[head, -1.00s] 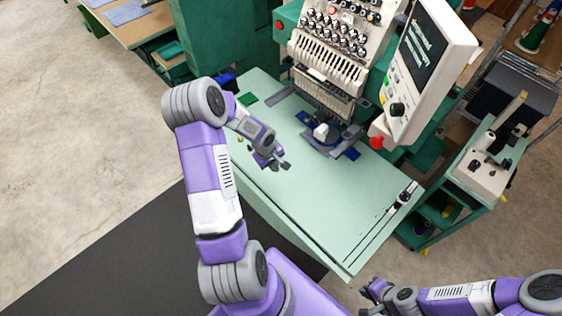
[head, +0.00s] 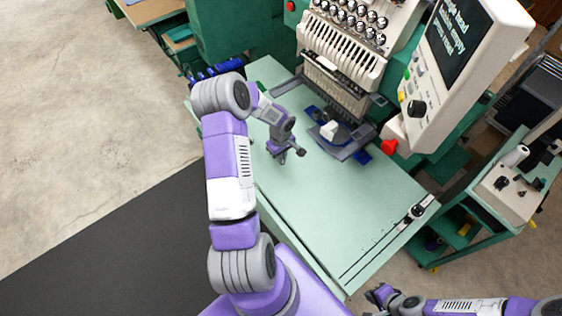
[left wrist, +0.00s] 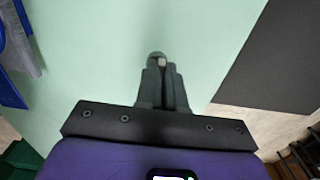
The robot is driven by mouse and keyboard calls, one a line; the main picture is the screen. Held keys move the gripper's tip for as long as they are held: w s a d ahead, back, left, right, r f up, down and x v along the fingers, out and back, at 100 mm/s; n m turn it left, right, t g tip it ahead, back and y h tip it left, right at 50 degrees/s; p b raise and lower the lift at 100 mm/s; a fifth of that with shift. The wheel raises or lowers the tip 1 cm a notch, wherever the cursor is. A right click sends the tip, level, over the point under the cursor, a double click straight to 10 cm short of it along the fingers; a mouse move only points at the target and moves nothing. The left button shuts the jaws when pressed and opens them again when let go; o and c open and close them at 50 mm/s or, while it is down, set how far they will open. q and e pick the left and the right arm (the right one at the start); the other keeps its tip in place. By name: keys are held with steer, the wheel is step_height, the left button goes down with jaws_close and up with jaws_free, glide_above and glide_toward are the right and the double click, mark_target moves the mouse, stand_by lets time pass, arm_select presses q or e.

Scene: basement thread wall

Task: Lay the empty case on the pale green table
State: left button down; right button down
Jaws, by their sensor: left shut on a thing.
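The pale green table (head: 375,195) fills the middle of the head view, in front of the embroidery machine. My left gripper (head: 290,153) is over the table's left part, pointing down. In the left wrist view its fingers (left wrist: 160,72) are shut on a small rounded grey metal case (left wrist: 157,57), which shows at the fingertips against the pale green top. The case is too small to make out in the head view, and I cannot tell how high it is. My right gripper (head: 378,297) is at the bottom edge, partly cut off, in front of the table.
The embroidery machine (head: 350,70) with its control panel (head: 450,65) stands at the table's back. A red knob (head: 389,147) sticks out below the panel. A green cart (head: 470,215) stands to the right. The table's middle and front are mostly clear.

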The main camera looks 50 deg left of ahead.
arm_select(q)
step_height(320, 180, down, 4)
steer(key=shift+r, duration=0.15)
steer(key=shift+b, duration=0.3)
steer(key=c, duration=1.2)
jaws_free()
steer(key=shift+c, duration=0.2)
steer(key=shift+r, duration=0.25)
step_height(320, 180, up, 12)
steer(key=p, duration=0.1)
steer(key=shift+f+p, duration=0.15)
steer(key=shift+p, duration=0.2)
